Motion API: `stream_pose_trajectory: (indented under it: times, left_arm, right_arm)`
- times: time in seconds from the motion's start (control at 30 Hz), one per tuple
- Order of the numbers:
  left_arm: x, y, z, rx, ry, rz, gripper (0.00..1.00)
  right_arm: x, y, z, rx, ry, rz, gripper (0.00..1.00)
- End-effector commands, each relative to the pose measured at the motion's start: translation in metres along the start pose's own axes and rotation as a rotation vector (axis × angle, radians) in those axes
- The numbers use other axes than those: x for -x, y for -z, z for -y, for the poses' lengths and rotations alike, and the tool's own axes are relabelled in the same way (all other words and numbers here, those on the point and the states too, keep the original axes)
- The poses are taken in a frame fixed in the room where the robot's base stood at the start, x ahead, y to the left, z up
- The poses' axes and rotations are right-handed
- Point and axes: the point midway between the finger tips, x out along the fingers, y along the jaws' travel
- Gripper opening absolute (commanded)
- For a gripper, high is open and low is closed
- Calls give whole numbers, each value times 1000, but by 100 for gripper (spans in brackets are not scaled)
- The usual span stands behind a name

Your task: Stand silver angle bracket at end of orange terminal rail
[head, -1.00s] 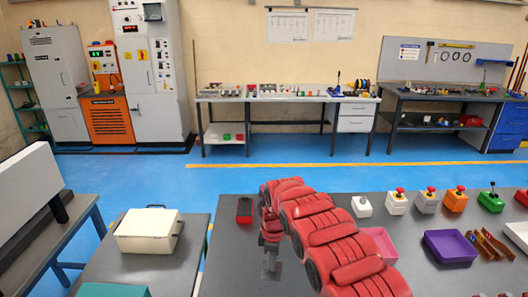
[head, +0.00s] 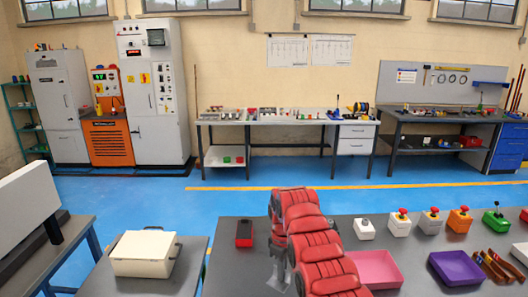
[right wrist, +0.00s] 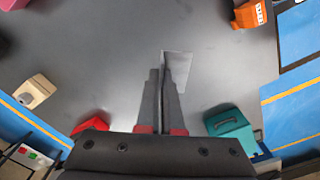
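My right gripper (right wrist: 158,75) shows in the right wrist view with its two dark fingers close together. A flat silver piece, apparently the silver angle bracket (right wrist: 178,66), sits at the fingertips and looks gripped between them. In the head view a small silver-grey shape, apparently the bracket (head: 279,278), shows below the red arm, which hides most of the gripper. An orange block with dark marks (right wrist: 250,14) lies near the table edge in the wrist view; I cannot tell if it is the orange terminal rail. My left gripper is out of view.
A red box (head: 244,233) stands left of my arm. Pink (head: 375,270) and purple (head: 456,268) trays, several button boxes and brown-orange strips (head: 492,268) are to the right. A teal case (right wrist: 231,130) shows in the wrist view. The grey tabletop around the bracket is clear.

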Motion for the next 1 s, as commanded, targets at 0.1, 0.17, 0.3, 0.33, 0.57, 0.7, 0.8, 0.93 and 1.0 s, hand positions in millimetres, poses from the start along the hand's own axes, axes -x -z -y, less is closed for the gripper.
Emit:
stream_pose_trajectory:
  times: [0.1, 0.17, 0.3, 0.33, 0.57, 0.7, 0.8, 0.93, 1.0]
  left_arm:
    - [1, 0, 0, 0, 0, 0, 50]
    - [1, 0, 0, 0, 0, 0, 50]
    - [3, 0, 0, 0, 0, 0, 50]
    - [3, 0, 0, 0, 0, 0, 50]
    - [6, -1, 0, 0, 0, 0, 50]
    - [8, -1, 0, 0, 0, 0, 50]
    - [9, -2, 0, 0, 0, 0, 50]
    - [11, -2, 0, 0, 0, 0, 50]
    - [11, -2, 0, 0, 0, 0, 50]
  right_arm:
    - [0, 0, 0, -10, -3, 0, 0]
    - [0, -1, -1, -17, -6, -1, 0]
    - [2, -4, -3, -43, -2, 3, 0]
    - [2, -4, -2, -47, -1, 3, 0]
    - [4, -9, -9, -104, -2, 2, 0]
    - [5, -12, -13, -145, -5, 2, 0]
    - [7, -14, -14, -172, -5, 1, 0]
    - [9, -17, -16, -212, 1, 1, 0]
    - [8, -17, -16, -228, 1, -2, 0]
